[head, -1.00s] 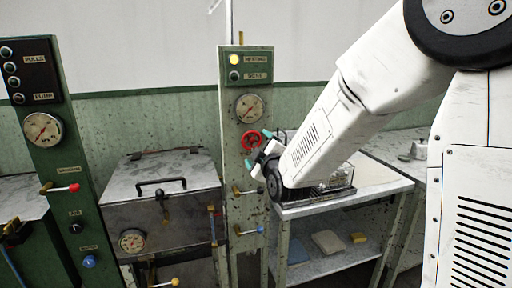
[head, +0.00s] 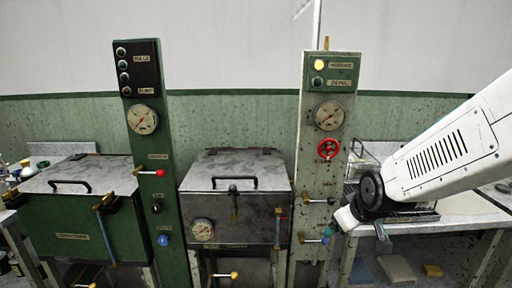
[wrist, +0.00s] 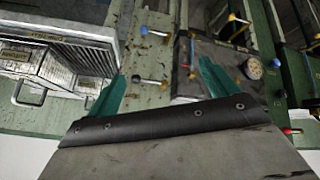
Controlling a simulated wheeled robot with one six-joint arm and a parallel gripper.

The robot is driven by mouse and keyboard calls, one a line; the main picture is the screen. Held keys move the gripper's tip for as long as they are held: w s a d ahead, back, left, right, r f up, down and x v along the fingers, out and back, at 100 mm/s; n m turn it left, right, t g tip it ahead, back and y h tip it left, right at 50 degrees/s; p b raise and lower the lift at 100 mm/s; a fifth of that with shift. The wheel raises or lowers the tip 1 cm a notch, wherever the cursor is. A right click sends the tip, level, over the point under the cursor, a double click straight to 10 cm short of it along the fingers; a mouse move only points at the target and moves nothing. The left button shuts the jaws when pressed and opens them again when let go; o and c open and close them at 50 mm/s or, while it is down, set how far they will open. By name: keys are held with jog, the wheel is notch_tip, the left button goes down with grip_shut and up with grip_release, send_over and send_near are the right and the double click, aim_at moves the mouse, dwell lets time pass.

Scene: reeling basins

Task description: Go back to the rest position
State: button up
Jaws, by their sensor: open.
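My gripper (head: 356,231) is at the right of the head view, low in front of the right green control post (head: 316,178). Its teal fingertips are apart with nothing between them. In the wrist view my gripper (wrist: 160,82) also shows open, its two teal fingers spread at left and right. The red valve wheel (head: 328,149) sits on the right post, above and left of my gripper. A blue-tipped lever (head: 318,240) on that post lies just left of the fingers; I cannot tell whether they touch.
A grey lidded basin (head: 238,205) stands between the posts and a green basin (head: 80,215) at the left. The left post (head: 148,175) carries a red-tipped lever (head: 150,172).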

jog(key=s+d+r+m+g, duration=0.1)
jog(key=s+r+g, duration=0.1)
jog(key=s, duration=0.7)
jog(key=s+d+r+m+g, duration=0.1)
jog(key=s+r, duration=0.3)
jog(key=s, duration=0.5)
jog(key=s+d+r+m+g, duration=0.1)
jog(key=s+r+m+g, duration=0.1)
jog(key=s, duration=0.7)
jog(key=shift+s+d+r+m+g+h, duration=0.3)
jog(key=shift+r+m+g, duration=0.1)
jog(key=shift+r+m, duration=0.25)
